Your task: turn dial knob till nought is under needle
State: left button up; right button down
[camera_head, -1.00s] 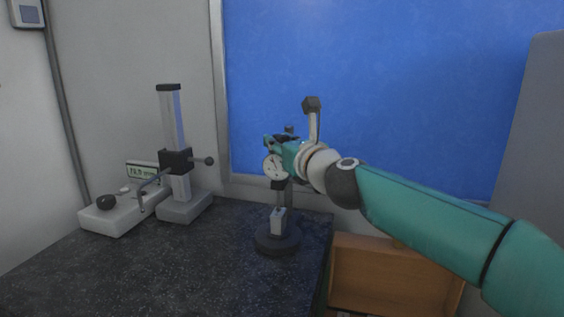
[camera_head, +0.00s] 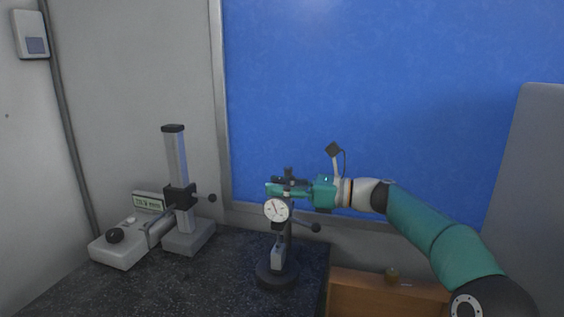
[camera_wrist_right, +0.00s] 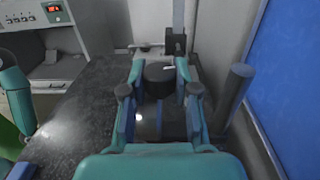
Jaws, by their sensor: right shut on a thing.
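The round white dial (camera_head: 277,209) sits on a dark stand with a round base (camera_head: 277,276) on the bench. Its thin needle leans up and to the left; the figures are too small to read. My right gripper (camera_head: 283,188) lies level just above the dial face, coming from the right. In the right wrist view, a black round knob (camera_wrist_right: 158,76) with a white mark on top lies between the fingers of my right gripper (camera_wrist_right: 160,95), which is shut on it.
A height gauge column (camera_head: 178,165) and a white unit with a display (camera_head: 120,242) stand at left on the dark speckled bench (camera_head: 215,285). A dark side handle (camera_head: 316,228) juts right from the stand. A wooden drawer (camera_head: 375,292) is at lower right.

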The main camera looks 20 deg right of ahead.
jog(key=shift+r, duration=0.2)
pick_arm(q)
jog(key=shift+r, duration=0.6)
pick_arm(e)
jog(key=shift+f+n+g+y, duration=0.1)
jog(key=shift+n+g+y, duration=0.4)
jog(key=shift+n+g, duration=0.3)
jog(key=shift+f+g, duration=0.15)
jog(key=shift+g, duration=0.25)
jog(key=c, duration=0.8)
grip_release()
jog(key=shift+a, duration=0.1)
jog(key=shift+c, duration=0.2)
pick_arm(q)
jog(key=shift+w, duration=0.1)
pick_arm(e)
jog(key=v, duration=1.2)
jog(key=shift+f, duration=0.2)
jog(key=shift+w, duration=0.1)
